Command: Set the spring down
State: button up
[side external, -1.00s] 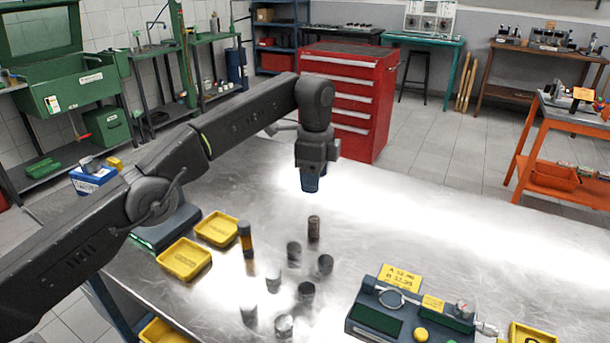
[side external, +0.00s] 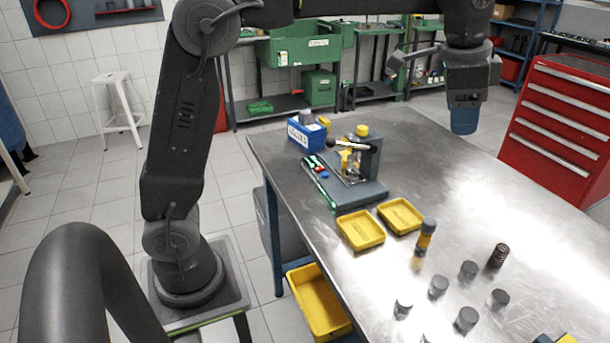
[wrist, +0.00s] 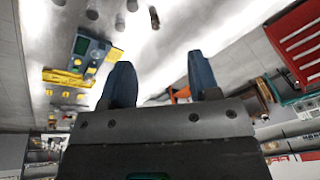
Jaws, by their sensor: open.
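The spring (side external: 498,256) is a dark coil. It stands on the bare metal bench top, at the right of the group of small cylinders in the side external view. In the wrist view, it seems to be the small dark piece (wrist: 154,17) near the top edge. My gripper (side external: 464,120) is open and empty, raised above the bench and well clear of the spring. In the wrist view, its two blue fingers (wrist: 162,80) are spread apart with nothing between them.
Several grey cylinders (side external: 468,270) and a black-and-yellow cylinder (side external: 426,236) stand near the spring. Two yellow trays (side external: 361,230) and a grey fixture (side external: 358,193) lie further left. A blue gauge device (wrist: 91,48) shows in the wrist view. The bench's far right is clear.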

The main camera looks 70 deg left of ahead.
jog(key=s+a+f+n, duration=0.1)
jog(key=s+a+n, duration=0.1)
jog(key=s, duration=0.5)
jog(key=s+a+n+t, duration=0.1)
jog(key=s+a+n, duration=0.1)
jog(key=s, duration=0.6)
jog(key=shift+a+f+n+t, duration=0.3)
jog(key=shift+f, duration=0.05)
jog(key=shift+o, duration=0.3)
jog(key=s+a+f+n+t, duration=0.1)
jog(key=s+f+n, duration=0.2)
jog(key=s+f, duration=0.5)
jog(key=shift+s+a+n, duration=0.3)
jog(key=shift+s+a, duration=0.1)
jog(key=shift+s, duration=0.75)
